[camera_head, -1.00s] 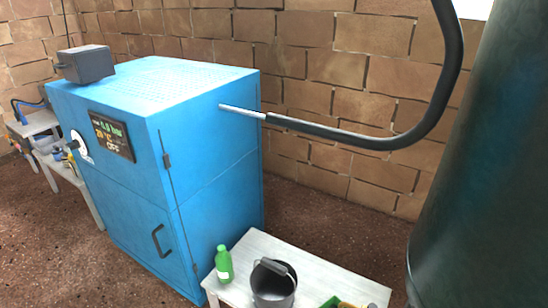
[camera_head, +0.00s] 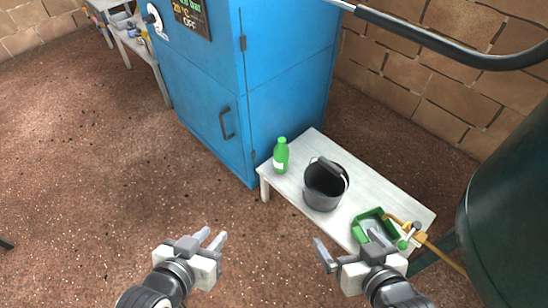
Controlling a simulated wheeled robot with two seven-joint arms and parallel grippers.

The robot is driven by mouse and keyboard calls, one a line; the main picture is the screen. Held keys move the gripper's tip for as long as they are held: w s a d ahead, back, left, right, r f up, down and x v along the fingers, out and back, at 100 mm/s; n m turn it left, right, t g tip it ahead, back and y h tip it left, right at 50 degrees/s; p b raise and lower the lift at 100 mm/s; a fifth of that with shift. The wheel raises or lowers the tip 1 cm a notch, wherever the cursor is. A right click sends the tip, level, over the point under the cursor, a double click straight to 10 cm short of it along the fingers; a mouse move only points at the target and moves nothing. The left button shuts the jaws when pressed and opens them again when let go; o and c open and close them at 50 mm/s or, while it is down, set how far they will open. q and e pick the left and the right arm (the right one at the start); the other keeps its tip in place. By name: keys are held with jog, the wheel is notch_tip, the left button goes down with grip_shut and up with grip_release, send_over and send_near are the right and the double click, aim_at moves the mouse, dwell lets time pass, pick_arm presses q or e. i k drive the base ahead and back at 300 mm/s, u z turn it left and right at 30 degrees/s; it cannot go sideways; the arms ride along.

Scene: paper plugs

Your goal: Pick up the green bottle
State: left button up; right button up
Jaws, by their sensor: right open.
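The green bottle (camera_head: 281,157) stands upright on the left end of a white wooden bench (camera_head: 318,145). It has a white label and a green cap. My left gripper (camera_head: 213,240) is open and empty, over the brown floor, below and to the left of the bottle in the picture. My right gripper (camera_head: 345,250) is open, in front of the bench's near edge and well apart from the bottle. Neither gripper touches anything that I can see.
A dark grey bucket (camera_head: 324,187) with a handle stands right of the bottle. A green dustpan (camera_head: 370,226) and a wooden-handled tool (camera_head: 426,243) lie at the bench's right end. A blue cabinet (camera_head: 288,75) stands behind. A dark green tank (camera_head: 515,200) is at right.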

aim_at(282, 151)
jog(key=k, duration=0.85)
jog(key=z, duration=0.05)
jog(key=i, duration=0.2)
jog(key=u, duration=0.05)
